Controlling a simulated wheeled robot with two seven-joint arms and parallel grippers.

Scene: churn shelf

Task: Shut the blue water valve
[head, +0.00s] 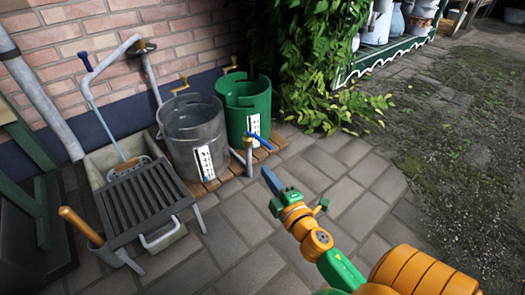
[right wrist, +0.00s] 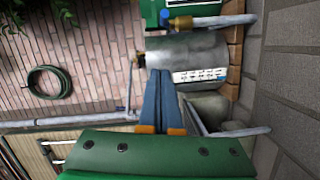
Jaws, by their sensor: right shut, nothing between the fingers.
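A blue valve lever (head: 260,141) sits on top of a short upright pipe (head: 248,158) in front of the green bucket. In the head view the lever sticks out to the right of the pipe. In the right wrist view a blue part (right wrist: 164,17) shows beside a brass fitting (right wrist: 181,22) on a grey pipe. My right gripper (head: 267,174) is shut and empty, just below the lever in the head picture and apart from it. Its blue fingers (right wrist: 160,85) lie together in the wrist view. My left gripper is not in view.
A grey metal bucket (head: 191,122) and a green bucket (head: 260,101) stand on a wooden pallet (head: 213,184) by the brick wall. A slatted grate (head: 145,203) over a trough and a wooden-handled tool (head: 82,226) are at left. Paving in front is clear.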

